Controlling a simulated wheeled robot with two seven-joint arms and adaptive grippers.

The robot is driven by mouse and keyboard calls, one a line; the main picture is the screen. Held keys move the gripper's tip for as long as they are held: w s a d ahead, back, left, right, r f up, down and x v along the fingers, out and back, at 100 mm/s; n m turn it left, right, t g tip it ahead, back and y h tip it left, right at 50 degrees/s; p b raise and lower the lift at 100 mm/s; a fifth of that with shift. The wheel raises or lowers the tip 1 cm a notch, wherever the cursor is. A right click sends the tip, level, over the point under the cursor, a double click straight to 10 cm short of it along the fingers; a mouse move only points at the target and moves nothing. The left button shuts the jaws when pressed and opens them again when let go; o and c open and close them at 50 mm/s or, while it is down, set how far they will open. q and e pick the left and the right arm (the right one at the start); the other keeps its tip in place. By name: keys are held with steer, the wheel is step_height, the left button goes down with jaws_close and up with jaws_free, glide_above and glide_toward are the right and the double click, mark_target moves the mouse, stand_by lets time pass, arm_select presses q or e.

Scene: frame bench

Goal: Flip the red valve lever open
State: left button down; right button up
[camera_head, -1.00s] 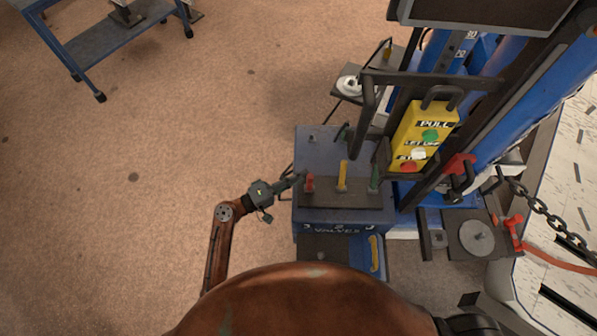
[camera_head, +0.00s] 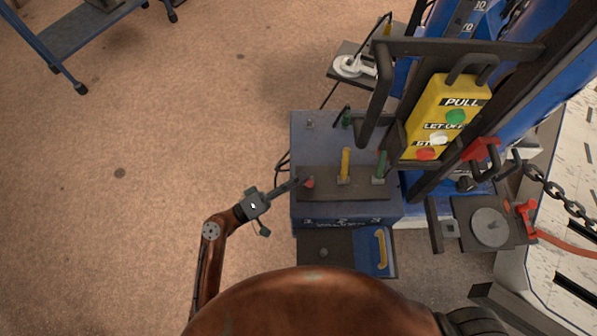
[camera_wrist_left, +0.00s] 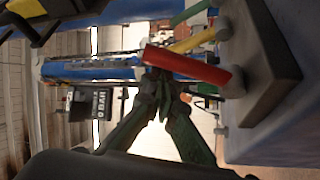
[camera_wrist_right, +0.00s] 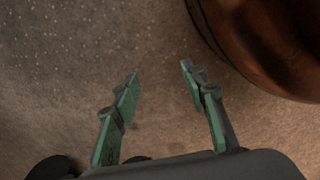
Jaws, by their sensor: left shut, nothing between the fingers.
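The red valve lever (camera_head: 308,183) is the leftmost of three levers on the dark plate of the blue valve box (camera_head: 345,222). In the left wrist view the red lever (camera_wrist_left: 188,66) crosses just in front of my fingertips, sticking out from its pivot on the plate. My left gripper (camera_head: 298,182) is shut and empty, its tips at the lever's left side; the tips also show in the left wrist view (camera_wrist_left: 163,82). I cannot tell for certain whether they touch it. My right gripper (camera_wrist_right: 160,76) is open and empty above bare floor.
A yellow lever (camera_head: 345,165) and a green lever (camera_head: 380,166) stand right of the red one. A dark metal frame with a yellow button box (camera_head: 446,115) rises at the right. The floor (camera_head: 150,200) to the left is clear.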

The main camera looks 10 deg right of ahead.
arm_select(q)
steer(key=shift+s+f, duration=0.15)
steer(key=shift+s, duration=0.1)
arm_select(e)
steer(key=shift+w+a+r, duration=0.35)
steer(key=shift+w+r, duration=0.2)
steer(key=shift+r, duration=0.25)
arm_select(q)
steer(key=w+r, duration=0.2)
steer(key=w, duration=0.1)
steer(key=shift+w, duration=0.2)
steer(key=v, duration=1)
steer(key=shift+w+a+f, duration=0.2)
arm_select(e)
steer(key=shift+d+f, duration=0.25)
steer(key=shift+f, duration=0.5)
steer(key=shift+w+d+r, duration=0.1)
steer(key=shift+w+r, duration=0.05)
